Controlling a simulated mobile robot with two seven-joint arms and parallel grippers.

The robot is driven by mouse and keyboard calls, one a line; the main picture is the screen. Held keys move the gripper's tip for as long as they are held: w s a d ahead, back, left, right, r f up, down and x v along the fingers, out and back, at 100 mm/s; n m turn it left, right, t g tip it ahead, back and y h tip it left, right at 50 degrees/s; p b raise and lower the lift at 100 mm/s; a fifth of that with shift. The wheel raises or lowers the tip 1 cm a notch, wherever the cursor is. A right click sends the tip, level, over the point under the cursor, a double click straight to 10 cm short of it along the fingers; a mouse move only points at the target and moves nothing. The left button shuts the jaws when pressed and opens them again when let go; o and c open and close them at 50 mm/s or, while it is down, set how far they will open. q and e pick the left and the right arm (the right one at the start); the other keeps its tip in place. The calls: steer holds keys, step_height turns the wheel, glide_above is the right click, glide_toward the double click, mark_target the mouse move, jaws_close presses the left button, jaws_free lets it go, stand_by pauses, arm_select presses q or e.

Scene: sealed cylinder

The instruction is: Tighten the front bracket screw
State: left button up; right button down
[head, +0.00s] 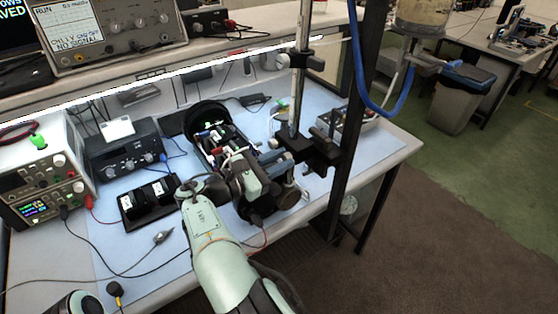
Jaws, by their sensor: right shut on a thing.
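A black open-topped cylinder housing (192,137) with wires and small parts inside lies on the blue mat of the bench. A metal stand rod (298,92) rises at its right and carries black bracket clamps (318,152). My right arm reaches up from the bottom centre and bends at the wrist. My right gripper (280,188) is at the housing's near right side, by the front bracket, shut on what looks like the bracket screw. The gripper and clamp parts mostly hide the screw, and its seating cannot be told. My left gripper does not show.
A power supply (42,172), a black instrument box (125,150) and a black holder (148,200) stand at the left. Loose cables cross the mat's front left. An oscilloscope (108,30) sits on the shelf above. A dark post (362,130) stands at the right.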

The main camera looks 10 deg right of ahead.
steer(key=m+b, duration=0.1)
steer(key=m, duration=0.3)
steer(key=shift+f, duration=0.15)
steer(key=m+b, duration=0.1)
steer(key=m, duration=0.4)
steer(key=shift+b, duration=0.4)
steer(key=m+b, duration=0.2)
steer(key=m, duration=0.2)
steer(key=shift+f+m+b, duration=0.15)
steer(key=shift+m+b, duration=0.15)
steer(key=shift+b, duration=0.05)
steer(key=m+b, duration=0.3)
steer(key=m, duration=0.1)
steer(key=shift+m+b, duration=0.45)
steer(key=shift+m, duration=0.25)
steer(key=m+b, duration=0.3)
steer(key=m, duration=0.2)
steer(key=shift+a+b, duration=0.1)
steer(key=shift+b, duration=0.25)
steer(key=m+b, duration=0.1)
steer(key=m, duration=0.2)
arm_select(q)
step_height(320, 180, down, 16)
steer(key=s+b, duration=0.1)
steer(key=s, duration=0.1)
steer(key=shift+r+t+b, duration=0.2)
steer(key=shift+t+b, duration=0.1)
steer(key=shift+b, duration=0.05)
arm_select(e)
steer(key=shift+m, duration=1.5)
